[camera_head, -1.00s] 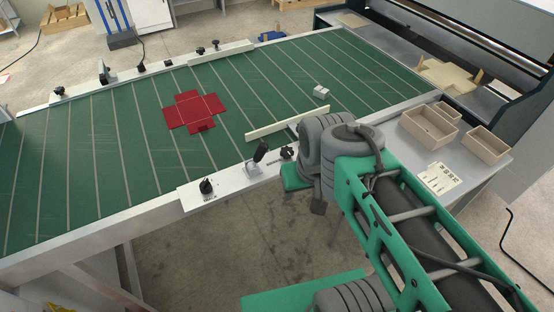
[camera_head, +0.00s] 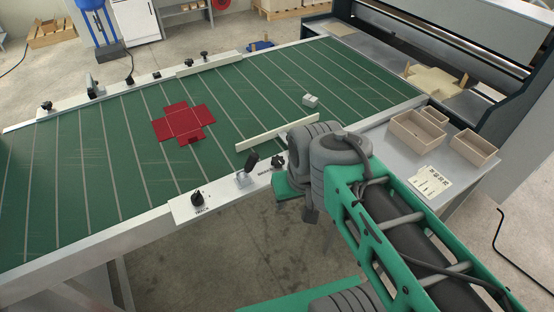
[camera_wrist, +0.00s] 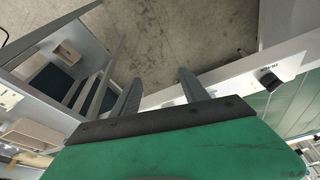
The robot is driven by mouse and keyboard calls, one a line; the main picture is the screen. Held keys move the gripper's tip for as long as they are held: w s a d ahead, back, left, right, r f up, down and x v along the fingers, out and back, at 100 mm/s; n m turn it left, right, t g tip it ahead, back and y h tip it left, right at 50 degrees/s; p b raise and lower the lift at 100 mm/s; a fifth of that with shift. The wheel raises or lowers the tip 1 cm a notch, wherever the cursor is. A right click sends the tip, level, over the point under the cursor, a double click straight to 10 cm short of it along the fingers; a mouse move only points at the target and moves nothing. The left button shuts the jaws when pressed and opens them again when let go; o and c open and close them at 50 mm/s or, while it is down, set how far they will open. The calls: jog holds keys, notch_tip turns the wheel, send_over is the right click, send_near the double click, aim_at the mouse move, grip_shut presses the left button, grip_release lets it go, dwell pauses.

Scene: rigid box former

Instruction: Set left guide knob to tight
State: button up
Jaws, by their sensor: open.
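On the near rail of the green table, a black knob (camera_head: 197,198) stands at the left end of a pale plate, with small lettering beside it. A black-handled lever (camera_head: 246,172) and another black knob (camera_head: 278,162) stand farther right. I cannot tell which is the left guide knob, or read any setting. My gripper (camera_head: 311,212) is just right of the right-hand knob, mostly hidden by my wrist. In the wrist view my gripper (camera_wrist: 158,80) is open and empty, its fingers over the rail edge and floor. A black knob (camera_wrist: 269,80) shows to the right, apart from the fingers.
A red box blank (camera_head: 183,123) lies flat on the green table (camera_head: 95,185). A cream guide bar (camera_head: 262,134) and a small grey block (camera_head: 310,100) are also there. Wooden trays (camera_head: 418,131) stand on the side table. More knobs line the far rail (camera_head: 115,92).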

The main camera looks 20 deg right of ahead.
jog(key=shift+o, duration=0.2)
jog(key=shift+w+r, duration=0.15)
jog(key=shift+r, duration=0.15)
jog(key=g+p, duration=0.3)
jog(key=p, duration=0.4)
send_near(277, 159)
jog(key=shift+d+f, duration=0.1)
jog(key=shift+f, duration=0.1)
jog(key=shift+w+f, duration=0.1)
jog(key=shift+f, duration=0.05)
notch_tip(277, 159, down, 8)
jog(key=shift+r+p, duration=0.1)
jog(key=shift+p, duration=0.55)
jog(key=shift+c, duration=0.4)
grip_shut()
